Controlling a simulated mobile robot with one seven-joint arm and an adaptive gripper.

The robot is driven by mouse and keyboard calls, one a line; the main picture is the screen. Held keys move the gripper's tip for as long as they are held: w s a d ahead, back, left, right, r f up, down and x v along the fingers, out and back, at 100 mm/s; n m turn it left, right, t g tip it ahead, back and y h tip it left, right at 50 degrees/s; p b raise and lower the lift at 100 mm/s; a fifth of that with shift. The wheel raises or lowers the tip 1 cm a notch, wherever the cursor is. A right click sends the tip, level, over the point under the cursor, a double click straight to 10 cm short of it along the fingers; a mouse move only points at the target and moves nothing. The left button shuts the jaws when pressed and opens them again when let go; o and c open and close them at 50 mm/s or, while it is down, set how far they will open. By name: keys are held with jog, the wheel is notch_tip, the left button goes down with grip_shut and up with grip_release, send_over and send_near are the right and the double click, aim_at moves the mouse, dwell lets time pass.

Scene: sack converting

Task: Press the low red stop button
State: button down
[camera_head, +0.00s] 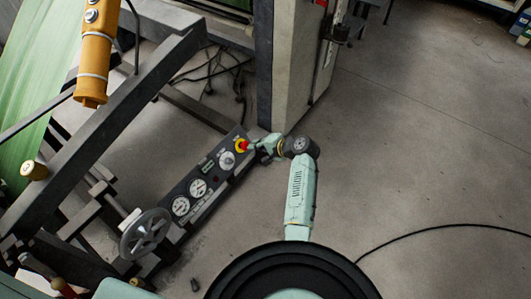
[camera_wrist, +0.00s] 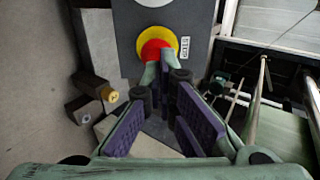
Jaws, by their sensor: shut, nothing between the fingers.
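The red stop button (camera_head: 244,145) sits in a yellow ring at the upper right end of a dark, low control panel (camera_head: 208,166). In the wrist view the red button (camera_wrist: 154,46) and its yellow ring are at the top middle, on a grey panel face. My gripper (camera_head: 254,148) is just right of the button in the head view. In the wrist view my gripper (camera_wrist: 158,62) has its fingertips together and empty, overlapping the lower edge of the red button. I cannot tell whether they touch it. The fingertips hide part of the button and ring.
Dials and a white knob (camera_head: 227,159) line the panel left of the button. A handwheel (camera_head: 146,234) stands at its lower left. A grey machine column (camera_head: 293,65) rises behind my gripper. The floor (camera_head: 410,150) to the right is open, with a black cable (camera_head: 440,227) on it.

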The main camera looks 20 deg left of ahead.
aim_at(245, 145)
jog(key=b+x, duration=0.1)
jog(key=x, duration=0.2)
jog(key=shift+r, duration=0.1)
